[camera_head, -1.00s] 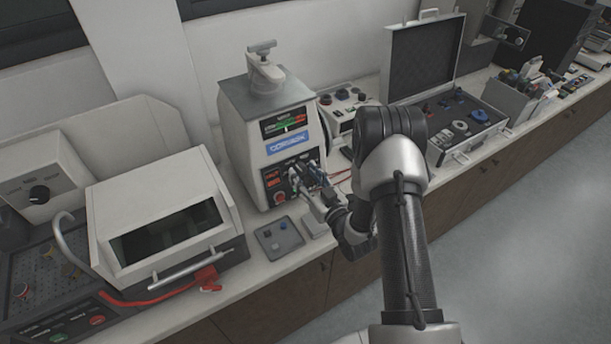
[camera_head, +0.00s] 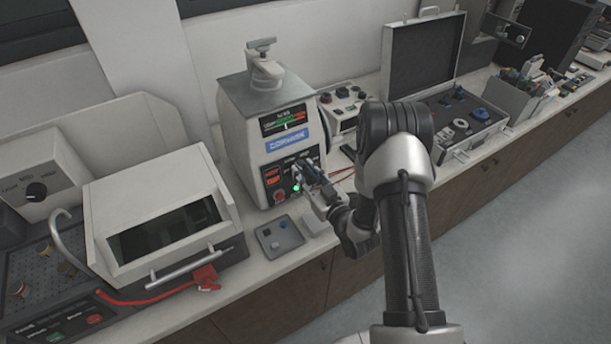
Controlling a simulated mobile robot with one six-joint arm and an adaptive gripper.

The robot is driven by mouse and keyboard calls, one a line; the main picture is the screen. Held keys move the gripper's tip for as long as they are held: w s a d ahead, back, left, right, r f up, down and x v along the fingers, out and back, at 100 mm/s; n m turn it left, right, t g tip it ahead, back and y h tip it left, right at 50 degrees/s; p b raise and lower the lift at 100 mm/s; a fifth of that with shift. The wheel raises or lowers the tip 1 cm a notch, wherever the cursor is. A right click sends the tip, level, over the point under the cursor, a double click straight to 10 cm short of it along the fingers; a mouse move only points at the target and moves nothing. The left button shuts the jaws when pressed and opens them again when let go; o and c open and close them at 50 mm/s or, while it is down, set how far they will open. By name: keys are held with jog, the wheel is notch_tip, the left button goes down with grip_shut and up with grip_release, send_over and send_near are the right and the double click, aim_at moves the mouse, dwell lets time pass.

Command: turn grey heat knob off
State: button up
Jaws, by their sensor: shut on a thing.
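The mounting press (camera_head: 245,125) stands on the bench in the middle of the view, with a grey top, a lever, a gauge and a blue label. Its dark front panel (camera_head: 272,181) carries red lit lettering and a small green light (camera_head: 296,188). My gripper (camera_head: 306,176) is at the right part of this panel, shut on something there. The grey heat knob cannot be made out, as my fingers cover that part of the panel.
A small grey tray (camera_head: 280,238) with small pieces lies before the press. A boxy machine with a window (camera_head: 160,212) stands left, with a red cable (camera_head: 140,300). Right are a small control box (camera_head: 342,105) and an open case (camera_head: 425,60). The floor at right is clear.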

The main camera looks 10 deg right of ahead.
jog(key=n+b, duration=0.2)
jog(key=n, duration=0.1)
jog(key=n+y+b, duration=0.1)
jog(key=n+b, duration=0.2)
jog(key=shift+d+f+g, duration=0.15)
jog(key=shift+g, duration=0.25)
jog(key=n+b, duration=0.2)
jog(key=n, duration=0.1)
jog(key=n+g+y+b, duration=0.1)
jog(key=n+b, duration=0.1)
jog(key=b, duration=0.1)
jog(key=shift+w+r+n+b, duration=0.1)
jog(key=shift+r+n+b, duration=0.1)
jog(key=shift+n+b, duration=0.15)
jog(key=shift+n, duration=0.25)
jog(key=o, duration=1.1)
jog(key=shift+c, duration=0.2)
jog(key=v, duration=1.2)
